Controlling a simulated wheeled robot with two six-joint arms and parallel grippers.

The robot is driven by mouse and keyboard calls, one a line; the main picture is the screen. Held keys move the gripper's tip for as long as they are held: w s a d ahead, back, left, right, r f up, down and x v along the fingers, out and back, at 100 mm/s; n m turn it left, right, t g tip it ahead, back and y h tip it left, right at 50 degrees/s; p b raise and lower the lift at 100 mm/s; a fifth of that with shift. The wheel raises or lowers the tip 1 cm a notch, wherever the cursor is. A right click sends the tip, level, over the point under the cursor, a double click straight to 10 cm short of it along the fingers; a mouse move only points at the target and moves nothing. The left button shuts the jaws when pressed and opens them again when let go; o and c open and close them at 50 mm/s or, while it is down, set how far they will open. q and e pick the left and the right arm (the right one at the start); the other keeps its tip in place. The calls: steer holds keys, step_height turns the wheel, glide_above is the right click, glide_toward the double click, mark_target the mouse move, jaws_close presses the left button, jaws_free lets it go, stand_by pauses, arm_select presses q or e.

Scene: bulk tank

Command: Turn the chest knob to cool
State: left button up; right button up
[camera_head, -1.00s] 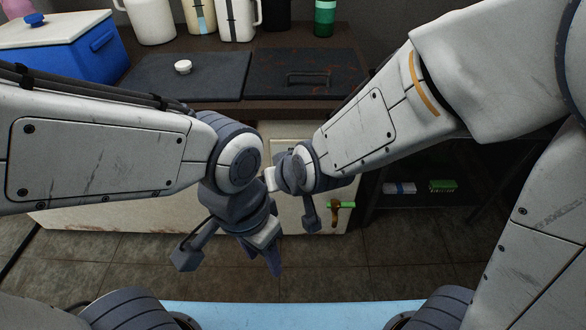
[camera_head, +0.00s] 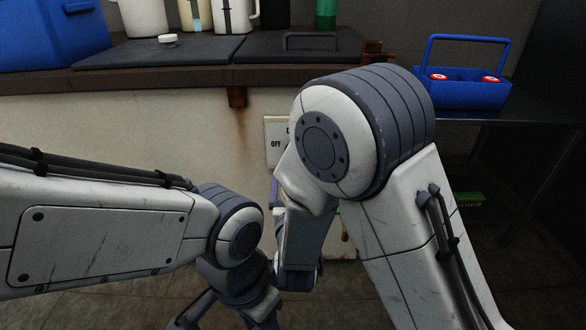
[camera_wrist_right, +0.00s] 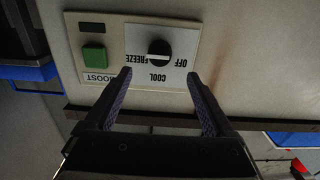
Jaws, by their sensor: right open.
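The chest knob (camera_wrist_right: 159,50) is a round black dial with a white line on a white plate. The words OFF, COOL and FREEZE stand around it, upside down in the right wrist view. Which word the line marks is unclear. My right gripper (camera_wrist_right: 159,77) is open and empty, its fingertips apart and just short of the knob, one towards each side. My left gripper (camera_head: 232,312) is low in the head view, partly cut off by the bottom edge.
A green BOOST button (camera_wrist_right: 94,52) sits beside the knob plate. The chest (camera_head: 130,130) has dark lids (camera_head: 155,53) with a white cap (camera_head: 168,40) on top. A blue caddy (camera_head: 462,90) stands on a dark table at right. My two arms are close together.

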steer(key=w+b, duration=0.3)
steer(key=w, duration=0.6)
steer(key=shift+w+b, duration=0.3)
steer(key=shift+w, duration=0.1)
steer(key=shift+r, duration=0.1)
steer(key=c, duration=1.4)
